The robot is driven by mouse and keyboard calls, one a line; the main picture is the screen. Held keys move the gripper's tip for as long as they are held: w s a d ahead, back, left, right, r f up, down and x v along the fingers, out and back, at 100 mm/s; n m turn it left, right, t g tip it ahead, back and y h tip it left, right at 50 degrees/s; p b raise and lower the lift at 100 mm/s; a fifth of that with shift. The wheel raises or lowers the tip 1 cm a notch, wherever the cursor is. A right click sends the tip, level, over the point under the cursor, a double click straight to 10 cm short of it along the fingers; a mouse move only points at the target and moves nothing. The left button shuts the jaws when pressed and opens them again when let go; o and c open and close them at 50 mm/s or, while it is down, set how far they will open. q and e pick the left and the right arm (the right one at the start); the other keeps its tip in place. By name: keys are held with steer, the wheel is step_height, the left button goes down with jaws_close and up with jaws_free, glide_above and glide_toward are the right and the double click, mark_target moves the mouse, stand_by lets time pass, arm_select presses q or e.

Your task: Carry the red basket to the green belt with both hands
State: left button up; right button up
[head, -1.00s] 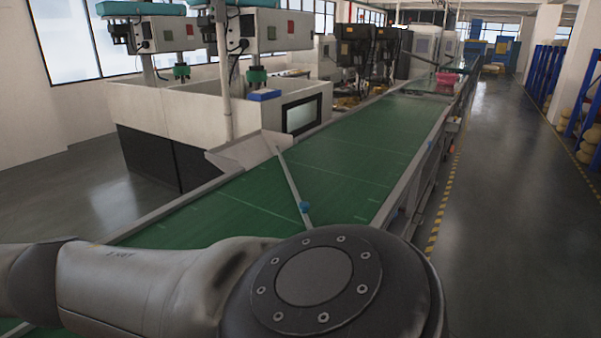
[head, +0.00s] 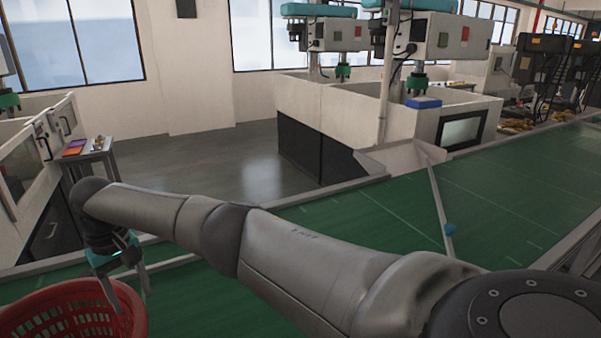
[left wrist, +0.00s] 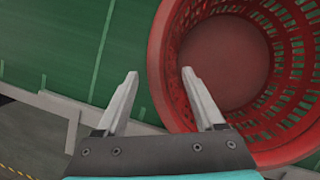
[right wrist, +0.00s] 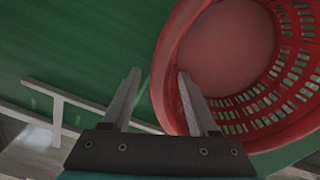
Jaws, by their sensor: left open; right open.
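The red basket (head: 75,308) is a round, slotted tub, cut off at the lower left of the head view. It looks empty, with green belt (head: 215,305) beside it. My right gripper (head: 126,288) points down at the basket's right rim, jaws open. In the right wrist view the basket (right wrist: 165,90) has its rim running between the open fingers (right wrist: 159,74). In the left wrist view the basket (left wrist: 157,85) likewise has its rim between my left gripper's open fingers (left wrist: 160,73). I cannot tell whether any finger touches the rim. My left gripper is outside the head view.
The green belt runs away to the upper right, with a slanted bar (head: 440,210) across it. White machine housings (head: 345,120) stand behind it. A small table (head: 90,155) with trays stands at the left. Open grey floor (head: 215,155) lies between them.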

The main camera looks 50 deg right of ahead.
steer(key=shift+r, duration=0.1)
arm_select(q)
steer(key=v, duration=0.9)
arm_select(e)
step_height(320, 180, up, 12)
arm_select(q)
steer(key=shift+s+r, duration=0.1)
steer(key=shift+s, duration=0.1)
arm_select(e)
steer(key=shift+s, duration=0.1)
